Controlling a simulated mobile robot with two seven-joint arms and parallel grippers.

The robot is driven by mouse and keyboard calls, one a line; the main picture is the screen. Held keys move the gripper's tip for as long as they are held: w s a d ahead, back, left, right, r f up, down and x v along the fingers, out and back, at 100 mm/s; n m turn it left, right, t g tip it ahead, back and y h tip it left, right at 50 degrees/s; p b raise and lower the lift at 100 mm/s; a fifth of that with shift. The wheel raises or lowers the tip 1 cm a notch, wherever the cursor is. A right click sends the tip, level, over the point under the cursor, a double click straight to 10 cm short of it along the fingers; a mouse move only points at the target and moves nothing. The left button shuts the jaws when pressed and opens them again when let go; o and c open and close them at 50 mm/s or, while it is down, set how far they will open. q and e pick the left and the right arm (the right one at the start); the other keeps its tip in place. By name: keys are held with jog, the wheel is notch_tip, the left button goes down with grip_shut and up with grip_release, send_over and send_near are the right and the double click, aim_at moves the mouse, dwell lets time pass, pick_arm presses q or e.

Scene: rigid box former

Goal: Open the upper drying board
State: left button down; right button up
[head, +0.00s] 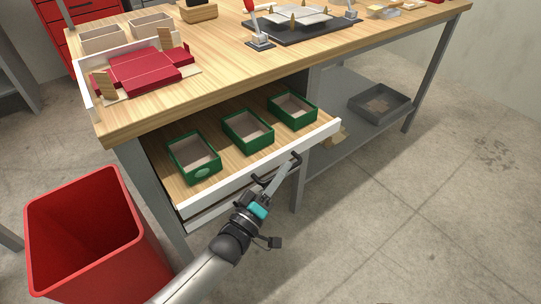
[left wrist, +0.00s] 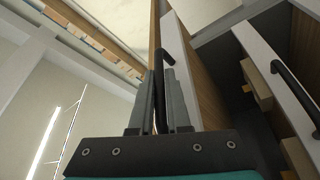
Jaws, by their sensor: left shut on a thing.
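The upper drying board (head: 228,164) is a wooden drawer board with a white front, pulled well out from under the bench top. Three green open boxes stand on it in a row: left box (head: 193,168), middle box (head: 247,138) and right box (head: 292,117). My left gripper (head: 284,168) is at the front of the board, shut on its dark bar handle (head: 262,182). In the left wrist view the handle (left wrist: 158,65) runs between the two grey fingers (left wrist: 160,105). My right gripper is not in view.
A lower drawer's white front (head: 203,215) shows below the board; its black handle shows in the left wrist view (left wrist: 296,87). A red bin (head: 100,245) stands at left. The bench top (head: 215,62) holds red cardboard (head: 147,73). Floor at right is clear.

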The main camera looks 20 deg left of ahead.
pick_arm(q)
jog(key=s+d+p, duration=0.2)
jog(key=s+d, duration=0.7)
jog(key=d, duration=0.3)
jog(key=shift+s+p, duration=0.25)
jog(key=shift+p, duration=0.05)
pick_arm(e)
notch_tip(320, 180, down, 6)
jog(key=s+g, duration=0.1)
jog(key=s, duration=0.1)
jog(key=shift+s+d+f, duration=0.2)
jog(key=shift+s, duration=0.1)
pick_arm(q)
jog(key=shift+d, duration=0.1)
jog(key=c, duration=0.9)
grip_release()
